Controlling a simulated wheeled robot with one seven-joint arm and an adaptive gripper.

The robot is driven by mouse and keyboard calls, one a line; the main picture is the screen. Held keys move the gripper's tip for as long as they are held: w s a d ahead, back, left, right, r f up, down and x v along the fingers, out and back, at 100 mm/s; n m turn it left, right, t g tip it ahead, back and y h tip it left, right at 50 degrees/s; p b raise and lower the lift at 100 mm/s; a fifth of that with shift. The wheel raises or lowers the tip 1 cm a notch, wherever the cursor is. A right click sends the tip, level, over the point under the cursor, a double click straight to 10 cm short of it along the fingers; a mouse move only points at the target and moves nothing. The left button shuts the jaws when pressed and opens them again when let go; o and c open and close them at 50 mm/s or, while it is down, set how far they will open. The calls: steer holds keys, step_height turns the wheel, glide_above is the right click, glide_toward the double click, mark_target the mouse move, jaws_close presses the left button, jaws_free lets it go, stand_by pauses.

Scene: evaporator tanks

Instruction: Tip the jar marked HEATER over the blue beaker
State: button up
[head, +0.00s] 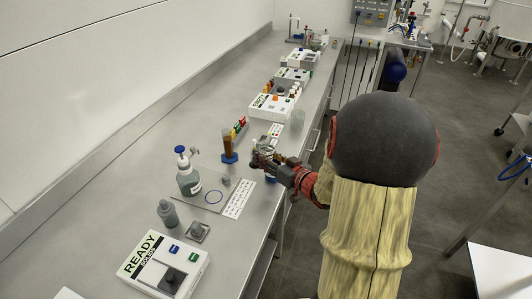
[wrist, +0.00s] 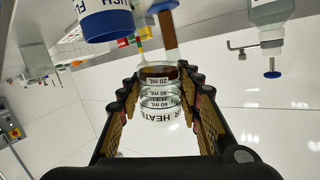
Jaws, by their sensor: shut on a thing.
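In the wrist view, which hangs upside down, my gripper (wrist: 160,112) is shut on the clear jar marked HEATER (wrist: 157,101). The jar has mL lines and a little dark brown liquid at its bottom end. It looks roughly upright; a slight tilt I cannot judge. The blue beaker (wrist: 105,22), white-labelled with a blue band, is at the upper left, apart from the jar and lower than it. In the head view my gripper (head: 262,155) is over the bench's right side, largely hiding the jar. A bit of blue (head: 271,178) shows just below it, probably the beaker.
A brown column on a blue foot (head: 229,146) stands left of my gripper. A pump bottle (head: 188,176), a grey bottle (head: 167,213) and a READY box (head: 163,264) stand nearer. A clear glass (head: 297,119) and a white box (head: 271,106) are beyond.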

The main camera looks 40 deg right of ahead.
steer(key=shift+s+a+m+g+y+p, duration=0.1)
steer(key=shift+a+m+g+y+p, duration=0.25)
steer(key=shift+m+p, duration=1.1)
steer(key=shift+a+m+g+y+p, duration=0.15)
steer(key=shift+a+m+y+p, duration=0.3)
steer(key=shift+p, duration=1.9)
steer(key=shift+d+m, duration=0.1)
steer(key=shift+m, duration=0.2)
steer(key=f+m+y+p, duration=0.1)
steer(key=m+p, duration=0.1)
steer(key=shift+f+g+p, duration=0.1)
steer(key=shift+g+p, duration=0.2)
steer(key=shift+p, duration=0.05)
steer(key=shift+f+m+y+p, duration=0.35)
steer(key=shift+f+m+y, duration=0.35)
steer(key=shift+m, duration=0.2)
steer(key=shift+a+r, duration=0.1)
steer(key=shift+a, duration=0.1)
steer(key=shift+d+p, duration=0.1)
steer(key=shift+p, duration=0.4)
steer(key=shift+r+m+y+p, duration=0.3)
steer(key=shift+m+p, duration=0.2)
steer(key=shift+p, duration=2.25)
